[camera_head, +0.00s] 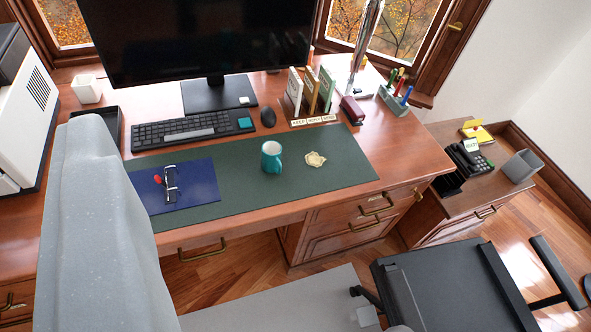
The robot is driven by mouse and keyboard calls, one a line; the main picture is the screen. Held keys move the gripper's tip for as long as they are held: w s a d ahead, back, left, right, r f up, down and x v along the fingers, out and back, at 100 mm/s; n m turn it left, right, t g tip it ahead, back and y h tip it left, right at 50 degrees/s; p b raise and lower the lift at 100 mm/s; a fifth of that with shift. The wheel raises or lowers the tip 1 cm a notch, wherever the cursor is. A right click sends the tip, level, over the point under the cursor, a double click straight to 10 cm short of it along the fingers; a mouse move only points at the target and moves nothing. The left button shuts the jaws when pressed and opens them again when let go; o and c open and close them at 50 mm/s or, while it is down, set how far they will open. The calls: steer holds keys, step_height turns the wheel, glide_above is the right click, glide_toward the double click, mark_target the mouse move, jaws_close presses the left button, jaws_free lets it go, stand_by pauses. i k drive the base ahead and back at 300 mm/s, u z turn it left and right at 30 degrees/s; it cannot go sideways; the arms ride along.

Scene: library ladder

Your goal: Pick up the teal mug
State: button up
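The teal mug (271,157) stands upright on the green desk mat (225,204), near the middle of the wooden desk. Its handle points to the right and slightly towards the front. The mug is in full view with nothing in front of it. My gripper does not show in this view. A large pale grey shape on the left, probably part of my arm, hides some of the desk.
A blue clipboard (178,186) lies left. Behind are a keyboard (190,128), mouse (268,117), monitor (200,40) and books (311,92). A black chair-like thing (450,290) stands at the front right.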

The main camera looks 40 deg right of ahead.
mark_target(271, 150)
steer(key=u, duration=0.15)
steer(key=i, duration=0.9)
steer(key=z, duration=0.05)
